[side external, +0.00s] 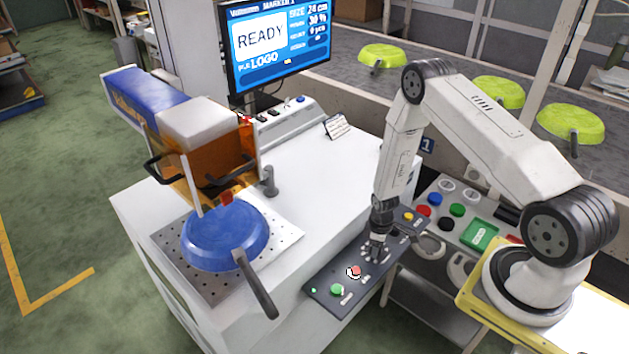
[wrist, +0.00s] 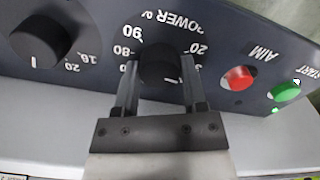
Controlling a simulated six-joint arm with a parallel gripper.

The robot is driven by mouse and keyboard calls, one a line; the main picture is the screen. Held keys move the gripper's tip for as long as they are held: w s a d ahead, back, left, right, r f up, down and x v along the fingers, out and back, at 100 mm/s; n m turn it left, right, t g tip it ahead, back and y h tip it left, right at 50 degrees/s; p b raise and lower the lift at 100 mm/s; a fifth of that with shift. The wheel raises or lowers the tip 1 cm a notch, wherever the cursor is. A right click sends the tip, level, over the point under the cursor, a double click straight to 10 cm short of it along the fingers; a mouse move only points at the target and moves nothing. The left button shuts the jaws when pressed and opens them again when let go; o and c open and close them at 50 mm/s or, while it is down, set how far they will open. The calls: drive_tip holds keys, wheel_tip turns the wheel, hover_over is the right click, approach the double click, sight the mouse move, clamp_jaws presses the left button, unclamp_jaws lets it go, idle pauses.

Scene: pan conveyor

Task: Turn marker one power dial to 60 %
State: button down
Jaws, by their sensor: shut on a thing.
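The marker's control panel (side external: 325,292) lies along the front right edge of the white bench. My gripper (side external: 378,250) points down over it in the side view. In the wrist view the black POWER dial (wrist: 160,64) sits between the two fingers of my gripper (wrist: 158,72), which is shut on its sides. A short white mark shows on the dial's lower right. The fingers cover part of the printed scale; 90, 80 and 20 are readable. The marker's screen (side external: 277,48) shows READY, MARKER 1, 24 cm and 30 %.
Another black dial (wrist: 40,42) is left of POWER in the wrist view. A red AIM button (wrist: 239,78) and a green START button (wrist: 286,91) are to the right. A blue pan (side external: 225,238) sits under the marker head. Green pans (side external: 382,56) stand on the conveyor behind.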

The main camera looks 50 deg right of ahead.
drive_tip(key=m, duration=1)
drive_tip(key=shift+m, duration=0.3)
drive_tip(key=m, duration=0.9)
drive_tip(key=shift+m, duration=0.3)
drive_tip(key=shift+c, duration=0.7)
unclamp_jaws()
drive_tip(key=shift+r, duration=0.2)
